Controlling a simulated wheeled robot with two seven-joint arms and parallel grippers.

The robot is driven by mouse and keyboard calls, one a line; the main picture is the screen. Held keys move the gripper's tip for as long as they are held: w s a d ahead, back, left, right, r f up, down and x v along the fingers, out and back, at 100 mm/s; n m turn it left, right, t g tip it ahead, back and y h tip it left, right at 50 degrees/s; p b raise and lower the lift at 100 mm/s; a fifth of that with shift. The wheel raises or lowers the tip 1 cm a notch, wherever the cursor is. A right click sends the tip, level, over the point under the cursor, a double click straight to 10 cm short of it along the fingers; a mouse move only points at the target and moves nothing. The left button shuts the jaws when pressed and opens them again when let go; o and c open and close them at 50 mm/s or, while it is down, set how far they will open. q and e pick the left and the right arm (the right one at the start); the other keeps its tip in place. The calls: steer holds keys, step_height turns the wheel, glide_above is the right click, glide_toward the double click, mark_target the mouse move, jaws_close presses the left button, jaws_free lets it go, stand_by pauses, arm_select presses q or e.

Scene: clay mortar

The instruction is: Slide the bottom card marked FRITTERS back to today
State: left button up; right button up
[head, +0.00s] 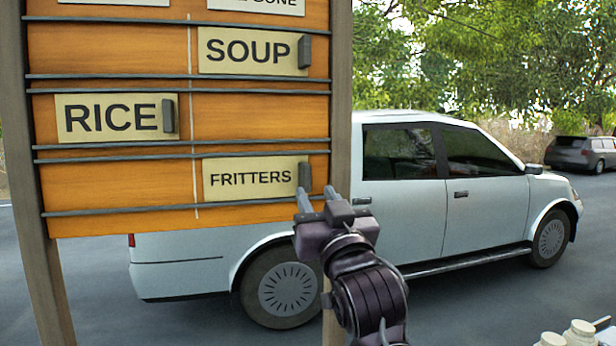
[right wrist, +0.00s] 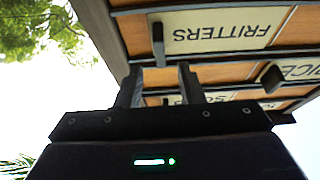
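The cream FRITTERS card (head: 252,178) sits in the bottom row of the orange board, right of the thin white vertical line. Its dark upright tab (head: 304,176) is at its right end. In the right wrist view the card (right wrist: 222,27) is upside down, with its tab (right wrist: 158,45) standing out from it. My right gripper (head: 317,196) is open, its fingertips just below and right of the tab. In the right wrist view the tab lines up with the gap between the fingers (right wrist: 159,80); whether it is between them I cannot tell. My left gripper is out of view.
The RICE card (head: 105,117) is left of the line, and the SOUP card (head: 250,51) is right of it. Dark rails (head: 120,210) run along the rows. A wooden post (head: 341,120) bounds the board at right. The heading cards are cut off at the top.

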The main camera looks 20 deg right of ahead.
mark_target(307, 180)
steer(key=p+x, duration=0.2)
steer(key=x, duration=0.3)
steer(key=shift+w+r+p, duration=0.15)
steer(key=shift+r+p, duration=0.05)
steer(key=shift+p, duration=0.15)
steer(key=shift+w, duration=0.4)
steer(key=shift+f, duration=0.1)
steer(key=shift+c, duration=0.4)
jaws_close()
